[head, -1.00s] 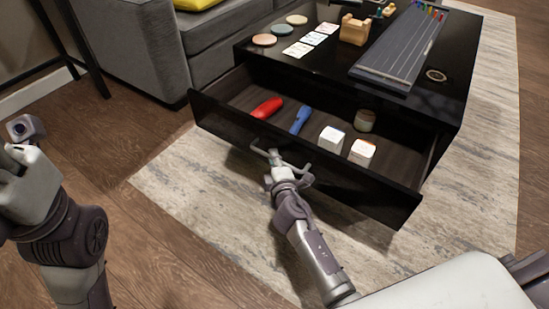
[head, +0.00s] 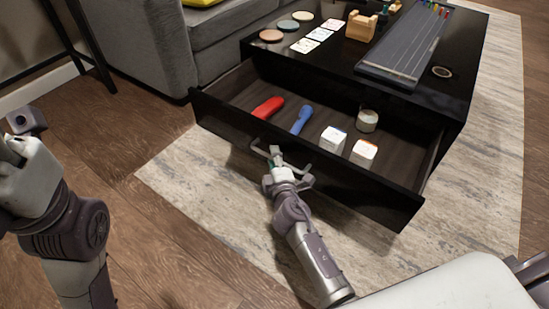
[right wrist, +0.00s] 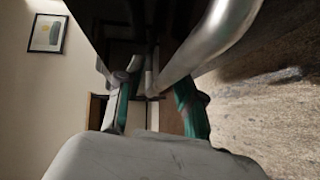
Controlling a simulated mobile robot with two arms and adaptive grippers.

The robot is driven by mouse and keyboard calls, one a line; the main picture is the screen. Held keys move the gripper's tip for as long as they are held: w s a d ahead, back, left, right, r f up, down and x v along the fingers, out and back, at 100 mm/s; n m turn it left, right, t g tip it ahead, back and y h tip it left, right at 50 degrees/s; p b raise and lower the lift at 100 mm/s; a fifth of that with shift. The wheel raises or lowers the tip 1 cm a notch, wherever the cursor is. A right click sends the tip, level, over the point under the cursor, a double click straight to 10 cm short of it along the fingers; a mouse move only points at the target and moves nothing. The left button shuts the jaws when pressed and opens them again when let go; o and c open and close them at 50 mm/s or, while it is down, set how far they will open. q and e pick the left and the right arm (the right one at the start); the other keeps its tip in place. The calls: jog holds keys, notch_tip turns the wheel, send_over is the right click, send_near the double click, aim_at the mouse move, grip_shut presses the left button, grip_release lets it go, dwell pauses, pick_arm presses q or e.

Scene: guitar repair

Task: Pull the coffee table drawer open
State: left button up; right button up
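The black coffee table (head: 455,105) has its wide drawer (head: 320,168) pulled well out toward me. Inside the drawer lie a red object (head: 268,107), a blue object (head: 301,119), two white boxes (head: 364,152) and a small round jar (head: 367,120). My right gripper (head: 276,163) is at the silver handle (head: 258,148) on the drawer front. In the right wrist view the handle bar (right wrist: 205,45) runs between the green-padded fingers of my right gripper (right wrist: 158,95), which lean in around it. My left gripper (head: 14,140) is at the far left edge, away from the table, and partly cut off.
A grey sofa (head: 145,50) stands close behind the drawer's left side. Rug (head: 215,200) and wooden floor in front are clear.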

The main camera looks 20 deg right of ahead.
jog(key=shift+s, duration=0.15)
jog(key=s+a+r, duration=0.1)
jog(key=s, duration=1)
jog(key=shift+s+a+r, duration=0.2)
jog(key=shift+s+r, duration=0.1)
jog(key=shift+r, duration=0.1)
